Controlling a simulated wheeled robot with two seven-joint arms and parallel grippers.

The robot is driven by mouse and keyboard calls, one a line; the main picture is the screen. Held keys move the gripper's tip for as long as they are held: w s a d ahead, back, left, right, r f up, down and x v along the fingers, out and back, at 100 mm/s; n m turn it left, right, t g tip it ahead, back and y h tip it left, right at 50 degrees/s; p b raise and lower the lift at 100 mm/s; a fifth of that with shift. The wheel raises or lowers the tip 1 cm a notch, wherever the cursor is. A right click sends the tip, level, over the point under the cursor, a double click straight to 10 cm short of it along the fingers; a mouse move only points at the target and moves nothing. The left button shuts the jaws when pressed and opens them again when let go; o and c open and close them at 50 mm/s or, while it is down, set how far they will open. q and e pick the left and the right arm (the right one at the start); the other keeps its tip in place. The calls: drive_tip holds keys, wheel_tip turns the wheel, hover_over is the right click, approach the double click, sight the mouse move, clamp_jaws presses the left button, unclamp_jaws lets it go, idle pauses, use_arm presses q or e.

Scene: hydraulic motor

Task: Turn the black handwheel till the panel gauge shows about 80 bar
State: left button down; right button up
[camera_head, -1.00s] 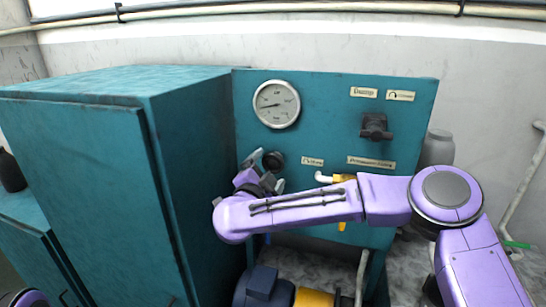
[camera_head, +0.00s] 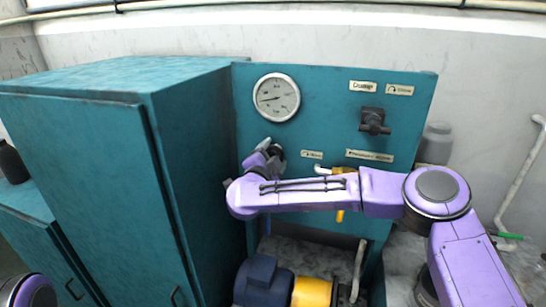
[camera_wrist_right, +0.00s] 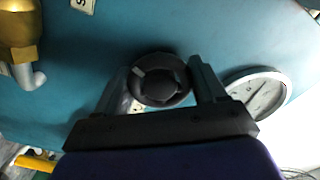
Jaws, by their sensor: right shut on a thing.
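The black handwheel (camera_wrist_right: 160,80) is on the teal panel, below the gauge. My right gripper (camera_wrist_right: 163,74) is shut on it, with one finger at each side of its rim in the wrist view. In the head view, my right gripper (camera_head: 268,155) covers most of the handwheel (camera_head: 280,153). The round panel gauge (camera_head: 277,97) has a white face, and its needle points left and slightly down. Its numbers are too small to read. The gauge also shows at an angle in the wrist view (camera_wrist_right: 258,93). My left gripper is out of view.
A second dark knob (camera_head: 374,121) sits at the panel's upper right, near label plates. A brass fitting with a yellow lever (camera_head: 341,214) is behind my right forearm. A teal cabinet (camera_head: 110,170) stands close on the left. A blue and yellow motor (camera_head: 262,283) is below.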

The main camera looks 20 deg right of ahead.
drive_tip(key=m+b, duration=0.2)
drive_tip(key=b, duration=0.1)
drive_tip(key=m+b, duration=0.2)
drive_tip(key=b, duration=0.1)
drive_tip(key=m+b, duration=0.3)
drive_tip(key=shift+f, duration=0.4)
drive_tip(key=m+b, duration=0.2)
drive_tip(key=b, duration=0.1)
drive_tip(key=shift+r+m, duration=0.2)
drive_tip(key=shift+m, duration=0.5)
drive_tip(key=shift+r+b, duration=0.15)
drive_tip(key=shift+b, duration=0.15)
drive_tip(key=o, duration=1)
drive_tip(key=shift+a, duration=0.1)
